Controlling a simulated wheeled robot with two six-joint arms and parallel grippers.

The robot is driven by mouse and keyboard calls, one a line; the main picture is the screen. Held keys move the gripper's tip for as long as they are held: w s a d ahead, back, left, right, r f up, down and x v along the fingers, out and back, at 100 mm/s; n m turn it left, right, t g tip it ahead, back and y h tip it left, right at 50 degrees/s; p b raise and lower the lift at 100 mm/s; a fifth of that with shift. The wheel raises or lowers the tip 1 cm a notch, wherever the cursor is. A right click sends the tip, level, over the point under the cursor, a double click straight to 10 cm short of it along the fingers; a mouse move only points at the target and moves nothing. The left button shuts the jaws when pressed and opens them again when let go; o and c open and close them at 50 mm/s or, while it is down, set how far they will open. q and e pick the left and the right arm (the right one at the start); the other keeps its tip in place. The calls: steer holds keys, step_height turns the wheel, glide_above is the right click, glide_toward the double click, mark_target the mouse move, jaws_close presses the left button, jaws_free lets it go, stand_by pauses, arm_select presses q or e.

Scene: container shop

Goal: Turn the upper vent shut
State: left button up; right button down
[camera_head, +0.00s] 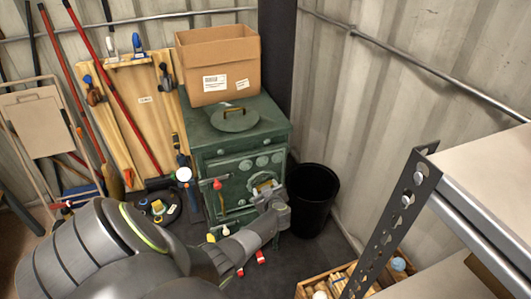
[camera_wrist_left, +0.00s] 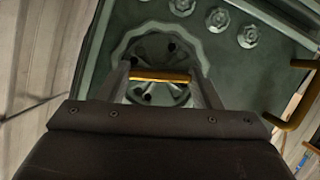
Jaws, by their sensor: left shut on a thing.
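The green stove (camera_head: 225,160) stands against the corner, with several round bosses on its front. The left wrist view shows a round vent wheel (camera_wrist_left: 135,50) with a scalloped rim, dark holes and a brass bar (camera_wrist_left: 158,75) across it. My left gripper (camera_head: 264,187) is at the stove's front, right of its middle. In the left wrist view the gripper (camera_wrist_left: 160,80) has its fingers at either end of the brass bar and is shut on it. The gripper covers part of the vent in the head view. My right gripper is not in view.
Another brass handle (camera_wrist_left: 298,95) sticks out to the right in the left wrist view. A cardboard box (camera_head: 218,65) and a round lid (camera_head: 235,119) are on the stove. A black bin (camera_head: 313,200) stands right of it. Metal shelving (camera_head: 408,190) is at the right.

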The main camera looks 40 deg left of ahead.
arm_select(q)
steer(key=shift+w+r+m+g+y+p, duration=0.15)
steer(key=shift+m+g+y+p, duration=0.15)
steer(key=shift+m+g+p, duration=0.65)
steer(key=shift+m+p, duration=0.25)
steer(key=shift+p, duration=0.15)
steer(key=o, duration=1)
